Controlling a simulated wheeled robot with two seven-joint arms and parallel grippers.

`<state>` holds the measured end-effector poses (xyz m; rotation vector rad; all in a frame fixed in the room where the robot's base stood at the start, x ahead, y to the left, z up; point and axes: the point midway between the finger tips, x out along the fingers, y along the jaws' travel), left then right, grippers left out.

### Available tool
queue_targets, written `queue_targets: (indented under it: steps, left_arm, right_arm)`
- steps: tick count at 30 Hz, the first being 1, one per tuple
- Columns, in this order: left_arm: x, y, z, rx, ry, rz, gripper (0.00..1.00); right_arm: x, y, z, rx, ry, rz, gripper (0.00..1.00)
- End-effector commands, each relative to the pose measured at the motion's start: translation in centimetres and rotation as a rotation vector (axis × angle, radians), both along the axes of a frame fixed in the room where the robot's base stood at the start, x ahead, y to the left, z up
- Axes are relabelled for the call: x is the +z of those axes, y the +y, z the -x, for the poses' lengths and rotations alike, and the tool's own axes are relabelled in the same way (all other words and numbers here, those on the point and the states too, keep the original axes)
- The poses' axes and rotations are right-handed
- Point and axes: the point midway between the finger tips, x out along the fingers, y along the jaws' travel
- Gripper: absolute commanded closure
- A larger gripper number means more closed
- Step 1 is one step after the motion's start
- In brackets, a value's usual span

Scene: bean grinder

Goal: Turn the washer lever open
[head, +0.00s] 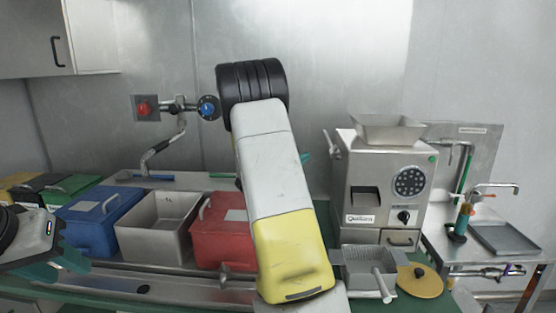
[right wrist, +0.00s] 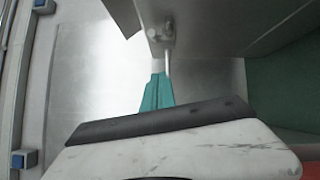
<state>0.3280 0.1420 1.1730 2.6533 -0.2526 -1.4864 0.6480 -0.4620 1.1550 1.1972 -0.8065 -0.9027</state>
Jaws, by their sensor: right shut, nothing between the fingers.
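A steel grinder (head: 385,195) stands on the right of the counter in the head view. A light lever (head: 331,145) sticks out at its upper left side. My right arm crosses the middle of the head view and hides most of its gripper; a teal bit of the right gripper (head: 305,157) shows just left of that lever. In the right wrist view the right gripper (right wrist: 157,80) is shut and empty, its tips close to a thin metal rod (right wrist: 167,62) below a round joint; contact cannot be told. My left gripper (head: 62,262) is at the left edge, open and empty.
Blue (head: 100,215), steel (head: 160,225) and red (head: 222,230) bins stand along the counter. A wall tap (head: 178,107) has red and blue knobs.

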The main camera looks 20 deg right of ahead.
Motion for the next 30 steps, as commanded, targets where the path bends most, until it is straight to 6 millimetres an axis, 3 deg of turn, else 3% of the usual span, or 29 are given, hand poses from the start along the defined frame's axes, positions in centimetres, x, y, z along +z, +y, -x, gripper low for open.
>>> queue_targets:
  steps: [8, 12, 30]
  left_arm:
    - [0.0, 0.0, 0.0, 0.000, 0.000, 0.000, 0.64]
    - [0.0, 0.0, 0.0, 0.000, 0.000, 0.000, 0.64]
    - [0.0, 0.0, 0.0, 0.000, 0.000, 0.000, 0.64]
  right_arm:
    - [0.3, -5.5, -2.5, -0.002, 0.001, 0.002, 1.00]
    - [0.8, -6.7, -0.6, 0.000, 0.002, 0.000, 1.00]
    - [1.0, -7.7, 0.8, 0.001, 0.002, 0.001, 1.00]
